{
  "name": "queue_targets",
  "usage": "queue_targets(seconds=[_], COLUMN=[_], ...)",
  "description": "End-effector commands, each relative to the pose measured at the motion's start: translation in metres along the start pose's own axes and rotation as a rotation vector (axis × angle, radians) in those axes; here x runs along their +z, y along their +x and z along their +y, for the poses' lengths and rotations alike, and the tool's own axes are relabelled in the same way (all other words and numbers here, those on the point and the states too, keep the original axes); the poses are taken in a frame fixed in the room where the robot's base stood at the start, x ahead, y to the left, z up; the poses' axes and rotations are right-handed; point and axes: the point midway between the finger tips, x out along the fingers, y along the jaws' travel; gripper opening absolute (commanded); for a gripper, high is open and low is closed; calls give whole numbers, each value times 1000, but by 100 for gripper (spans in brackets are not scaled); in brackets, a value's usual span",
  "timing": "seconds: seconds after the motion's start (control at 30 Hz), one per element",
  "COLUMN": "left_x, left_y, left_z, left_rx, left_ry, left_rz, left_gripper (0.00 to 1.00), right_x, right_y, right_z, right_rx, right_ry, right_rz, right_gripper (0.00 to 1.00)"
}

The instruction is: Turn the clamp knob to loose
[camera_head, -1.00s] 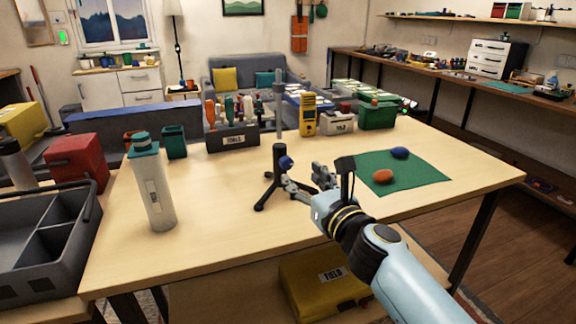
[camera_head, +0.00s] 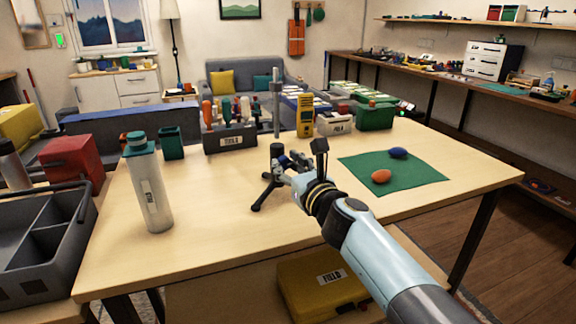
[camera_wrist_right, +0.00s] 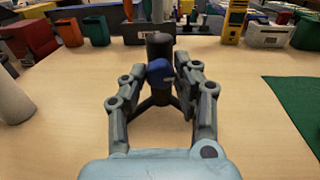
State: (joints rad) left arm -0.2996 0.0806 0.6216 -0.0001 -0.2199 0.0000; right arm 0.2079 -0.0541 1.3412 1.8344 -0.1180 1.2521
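The clamp stand has a black tripod base and a dark upright post (camera_head: 277,155), with a grey rod rising from it, on the wooden table. Its blue clamp knob (camera_wrist_right: 158,71) faces my right gripper (camera_wrist_right: 160,76) in the right wrist view. The two fingers stand apart, one on each side of the knob, with a gap visible on both sides. In the head view the right gripper (camera_head: 290,167) is at the post, and the knob (camera_head: 285,161) is partly hidden by the fingers. My left gripper is not in view.
A green mat (camera_head: 415,178) with an orange and a blue rounded object lies right of the stand. A grey bottle (camera_head: 152,195) stands left. A tool box (camera_head: 230,140), a yellow meter (camera_head: 305,116) and bins line the back.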

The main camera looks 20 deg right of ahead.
Motion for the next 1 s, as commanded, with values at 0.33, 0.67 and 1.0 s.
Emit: queue_targets(seconds=[0.33, 0.67, 1.0], left_x=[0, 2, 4], left_y=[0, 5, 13], left_z=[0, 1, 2], left_rx=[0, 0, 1], left_ry=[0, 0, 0], left_rz=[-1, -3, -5], left_gripper=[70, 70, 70], right_x=[0, -1, -2], right_y=[0, 0, 0], right_z=[0, 1, 2], right_rx=[0, 0, 0], right_ry=[-10, -154, -460], right_rz=[0, 0, 0], right_gripper=[0, 0, 0])
